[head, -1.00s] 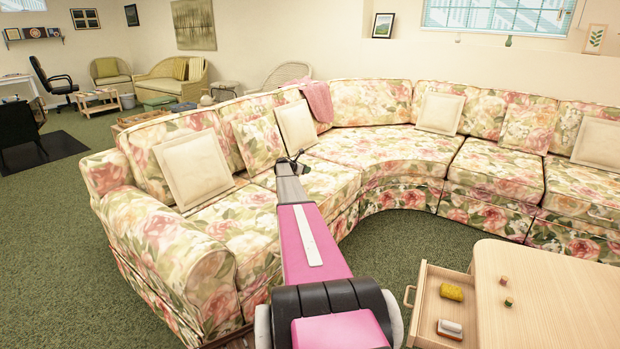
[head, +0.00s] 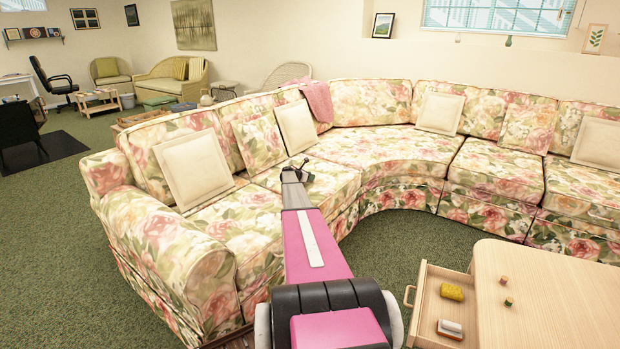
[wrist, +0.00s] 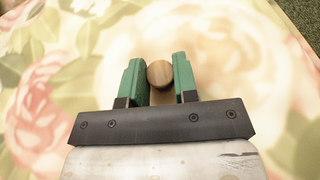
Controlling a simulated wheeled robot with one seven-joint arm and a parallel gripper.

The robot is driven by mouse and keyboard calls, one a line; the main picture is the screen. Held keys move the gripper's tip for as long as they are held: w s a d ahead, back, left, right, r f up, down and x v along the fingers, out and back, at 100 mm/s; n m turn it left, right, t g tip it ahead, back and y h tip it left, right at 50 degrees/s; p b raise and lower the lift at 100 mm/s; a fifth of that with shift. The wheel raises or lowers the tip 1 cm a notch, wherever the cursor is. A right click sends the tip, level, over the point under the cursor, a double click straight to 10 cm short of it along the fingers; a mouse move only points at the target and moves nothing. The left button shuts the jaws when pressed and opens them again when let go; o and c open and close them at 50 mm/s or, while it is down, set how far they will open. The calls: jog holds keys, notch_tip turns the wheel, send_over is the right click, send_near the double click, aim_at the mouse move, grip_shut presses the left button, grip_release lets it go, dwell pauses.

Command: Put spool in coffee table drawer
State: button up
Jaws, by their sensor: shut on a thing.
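The spool (wrist: 159,74) shows in the wrist view as a round wooden end between the green fingers of my gripper (wrist: 160,80). My gripper is shut on it, over the floral seat of the sofa. In the head view my gripper (head: 299,172) is at the far end of my arm, and the spool cannot be made out there. The coffee table (head: 545,290) is at the lower right. Its drawer (head: 430,310) is pulled open to the left. A yellow sponge-like item (head: 451,292) and a white and brown block (head: 449,328) lie inside it.
The floral sectional sofa (head: 400,145) curves across the middle, with pale cushions (head: 193,167) along its back. Two small wooden cubes (head: 505,281) sit on the coffee table. Green carpet (head: 400,240) lies clear between sofa and table.

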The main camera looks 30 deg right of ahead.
jog(key=o, duration=0.9)
